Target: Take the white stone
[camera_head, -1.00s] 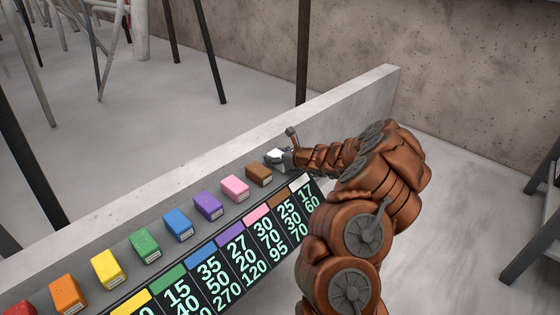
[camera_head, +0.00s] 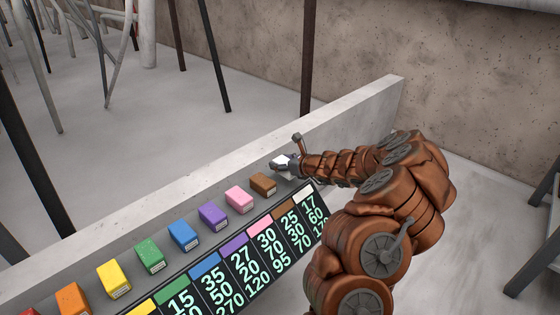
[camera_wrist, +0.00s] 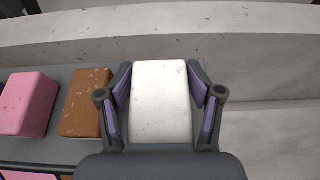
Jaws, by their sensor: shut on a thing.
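The white stone (camera_wrist: 161,100) is a pale, speckled block between my gripper's two fingers in the wrist view. My gripper (camera_wrist: 162,92) is shut on it, with purple finger pads against its left and right sides. In the head view the white stone (camera_head: 280,161) shows as a small pale patch at the end of my gripper (camera_head: 286,164), at the right end of the row of blocks. My gripper hides part of it there. I cannot tell whether it touches the slab or is raised off it.
A brown block (camera_wrist: 88,103) sits just left of my gripper, then a pink block (camera_wrist: 27,104). Purple (camera_head: 212,216), blue, green, yellow and orange blocks continue the row leftward. A numbered board (camera_head: 240,255) lies in front. A raised concrete ledge (camera_head: 340,112) runs behind.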

